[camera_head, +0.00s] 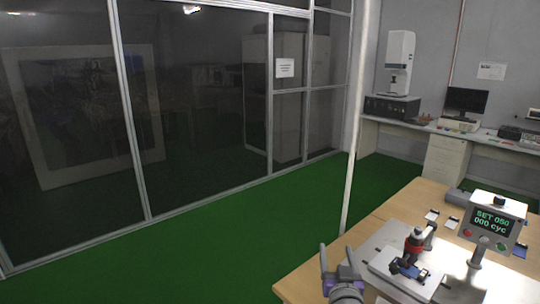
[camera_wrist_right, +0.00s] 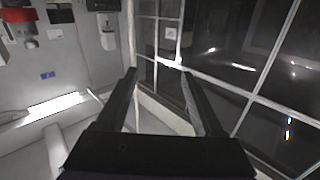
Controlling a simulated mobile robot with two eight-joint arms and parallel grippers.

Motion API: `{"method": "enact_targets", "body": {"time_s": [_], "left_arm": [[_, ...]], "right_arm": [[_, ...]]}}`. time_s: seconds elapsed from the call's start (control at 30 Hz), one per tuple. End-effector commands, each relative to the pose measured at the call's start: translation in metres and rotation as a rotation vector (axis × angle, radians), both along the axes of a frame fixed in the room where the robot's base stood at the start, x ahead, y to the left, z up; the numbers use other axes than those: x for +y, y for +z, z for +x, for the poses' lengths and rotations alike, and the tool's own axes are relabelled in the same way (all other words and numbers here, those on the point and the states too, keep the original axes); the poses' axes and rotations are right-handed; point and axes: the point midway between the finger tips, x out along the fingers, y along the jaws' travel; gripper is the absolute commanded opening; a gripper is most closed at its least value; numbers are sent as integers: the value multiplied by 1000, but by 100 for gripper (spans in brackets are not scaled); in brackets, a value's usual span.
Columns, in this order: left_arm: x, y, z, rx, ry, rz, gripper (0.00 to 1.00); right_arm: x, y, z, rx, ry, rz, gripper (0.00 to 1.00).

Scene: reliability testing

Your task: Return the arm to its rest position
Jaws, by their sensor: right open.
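My right gripper (camera_head: 337,252) is at the bottom of the head view, beside the left edge of the wooden table (camera_head: 300,285). Its two fingers stand apart and point up, with nothing between them. In the right wrist view the open fingers (camera_wrist_right: 158,75) also show with an empty gap. A test fixture (camera_head: 412,246) with a red and black top stands on a light plate on the table, right of the gripper and apart from it. My left gripper is not in view.
A display box (camera_head: 492,222) reading "SET 050 000 cyc" stands right of the fixture. A pale post (camera_head: 354,140) rises behind the table's left corner. A glass partition (camera_head: 200,110) and clear green floor (camera_head: 220,255) lie left. A bench with a monitor (camera_head: 466,101) stands behind.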

Motion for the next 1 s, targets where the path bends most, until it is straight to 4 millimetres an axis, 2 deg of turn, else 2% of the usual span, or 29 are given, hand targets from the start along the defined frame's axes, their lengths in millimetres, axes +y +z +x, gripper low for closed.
{"method": "enact_targets", "body": {"time_s": [0.03, 0.07, 0.17, 0.2, 0.3, 0.4, 0.5, 0.6, 0.7, 1.0], "left_arm": [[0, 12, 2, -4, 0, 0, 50], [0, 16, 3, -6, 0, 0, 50], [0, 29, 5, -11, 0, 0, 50], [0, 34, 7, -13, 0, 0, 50], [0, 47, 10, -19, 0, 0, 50], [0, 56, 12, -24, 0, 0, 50], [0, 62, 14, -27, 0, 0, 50], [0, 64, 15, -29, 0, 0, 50], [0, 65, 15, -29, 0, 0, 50], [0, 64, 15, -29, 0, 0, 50]], "right_arm": [[14, 1, -24, 74, 87, -1, 69], [21, -4, -37, 127, 134, 2, 69], [38, -34, -92, 339, 249, 4, 69], [40, -49, -117, 436, 275, 5, 69], [34, -86, -180, 669, 282, 5, 69], [20, -115, -233, 858, 239, 5, 69], [6, -134, -272, 989, 184, 5, 69], [-3, -144, -295, 1064, 140, 5, 69], [-7, -149, -304, 1094, 121, 5, 69], [-7, -149, -305, 1097, 120, 6, 69]]}}
